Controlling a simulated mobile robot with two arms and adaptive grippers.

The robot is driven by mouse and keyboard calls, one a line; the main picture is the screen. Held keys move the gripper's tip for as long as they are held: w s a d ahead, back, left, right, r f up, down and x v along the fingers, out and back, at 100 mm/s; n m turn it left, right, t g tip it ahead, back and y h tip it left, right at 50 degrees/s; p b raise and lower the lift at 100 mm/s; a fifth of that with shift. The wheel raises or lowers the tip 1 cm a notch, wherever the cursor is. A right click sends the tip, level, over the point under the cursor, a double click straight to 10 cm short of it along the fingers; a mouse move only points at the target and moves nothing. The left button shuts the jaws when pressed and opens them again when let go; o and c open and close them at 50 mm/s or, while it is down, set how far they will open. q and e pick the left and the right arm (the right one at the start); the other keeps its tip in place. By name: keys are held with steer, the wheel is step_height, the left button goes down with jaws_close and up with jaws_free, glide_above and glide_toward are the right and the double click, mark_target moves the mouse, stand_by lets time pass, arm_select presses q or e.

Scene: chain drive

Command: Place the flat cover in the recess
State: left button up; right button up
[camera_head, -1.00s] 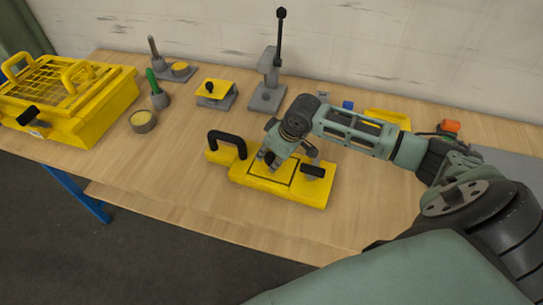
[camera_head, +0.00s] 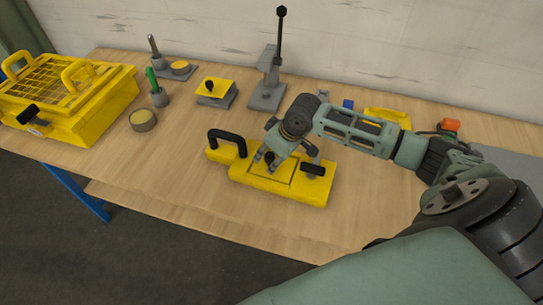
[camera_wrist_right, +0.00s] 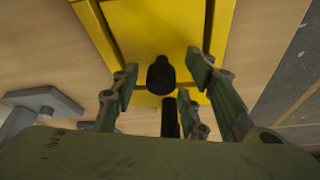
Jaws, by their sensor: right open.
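The yellow base block (camera_head: 310,195) lies on the table, with a black arch handle (camera_head: 228,138) at its left end and a black grip (camera_head: 313,169) at its right. The flat yellow cover (camera_head: 277,178) lies in the block's recess, looking about level with its surroundings, with a thin seam visible. Its far side is partly hidden by my right gripper (camera_head: 265,162). In the right wrist view the cover (camera_wrist_right: 155,30) has a black knob (camera_wrist_right: 160,75). The open fingers of my right gripper (camera_wrist_right: 163,72) stand either side of that knob, apparently clear of it. My left gripper is out of view.
A yellow caged box (camera_head: 100,100) stands at the left. A round tin (camera_head: 143,121), a green-handled tool (camera_head: 156,88), a small yellow-topped block (camera_head: 215,92) and a grey lever stand (camera_head: 268,88) stand behind. The table in front of the block is clear.

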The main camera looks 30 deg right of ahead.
steer(key=v, duration=1.1)
steer(key=shift+r+b, duration=0.35)
steer(key=shift+b, duration=0.05)
